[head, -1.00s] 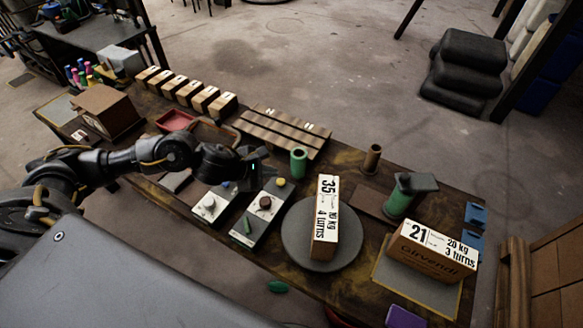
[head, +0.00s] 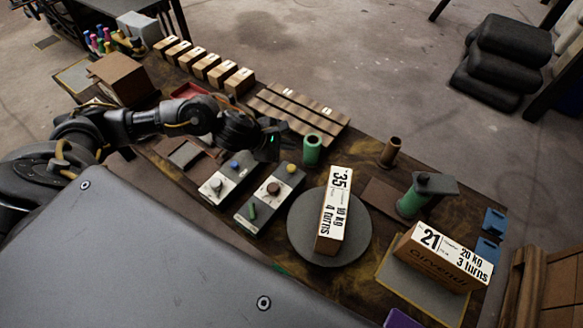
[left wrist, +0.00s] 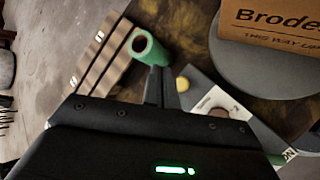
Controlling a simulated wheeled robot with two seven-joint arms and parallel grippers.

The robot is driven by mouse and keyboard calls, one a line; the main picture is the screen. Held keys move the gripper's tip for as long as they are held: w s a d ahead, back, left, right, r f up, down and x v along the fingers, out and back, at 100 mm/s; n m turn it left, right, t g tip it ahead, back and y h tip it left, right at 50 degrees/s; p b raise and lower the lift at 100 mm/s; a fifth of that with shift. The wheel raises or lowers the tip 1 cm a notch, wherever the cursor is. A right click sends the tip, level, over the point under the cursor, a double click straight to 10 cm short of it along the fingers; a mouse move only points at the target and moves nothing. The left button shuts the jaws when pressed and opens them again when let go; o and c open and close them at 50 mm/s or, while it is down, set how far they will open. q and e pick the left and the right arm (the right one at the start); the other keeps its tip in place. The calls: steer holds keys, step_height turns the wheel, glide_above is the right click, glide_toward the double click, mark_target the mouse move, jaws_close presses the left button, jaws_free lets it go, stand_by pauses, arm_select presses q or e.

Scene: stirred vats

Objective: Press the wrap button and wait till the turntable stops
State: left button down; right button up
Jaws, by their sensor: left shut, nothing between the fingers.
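The round grey turntable (head: 361,233) carries a tall carton (head: 334,212) marked 35, 10 kg, 4 turns. Left of it is a control box (head: 247,217) with a yellow button (head: 291,168), a brown knob and a green piece. Another control box (head: 216,190) has a blue button (head: 235,165). I cannot read which button is for wrapping. My left gripper (head: 276,150) is shut and empty, just above and left of the yellow button in the picture. In the left wrist view its fingers (left wrist: 161,88) are beside the yellow button (left wrist: 182,85); contact does not show. My right gripper is not in view.
A green tube (head: 312,150) stands close to my left gripper. A green post with a dark top (head: 412,200) stands right of the turntable. A carton marked 21 (head: 440,262) lies on a pad at the right. Slatted boards (head: 300,112) and several small boxes lie at the back.

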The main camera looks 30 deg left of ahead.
mark_target(288, 169)
arm_select(q)
step_height(288, 169, down, 7)
steer(key=b, duration=0.5)
steer(key=shift+f, duration=0.25)
steer(key=shift+f+b, duration=0.1)
steer(key=shift+b, duration=0.25)
stand_by(1.3)
steer(key=shift+f+b, duration=0.3)
steer(key=shift+b, duration=0.3)
steer(key=shift+f+b, duration=0.6)
steer(key=shift+b, duration=0.2)
stand_by(0.7)
stand_by(0.3)
steer(key=shift+r+p, duration=0.65)
steer(key=shift+r, duration=0.4)
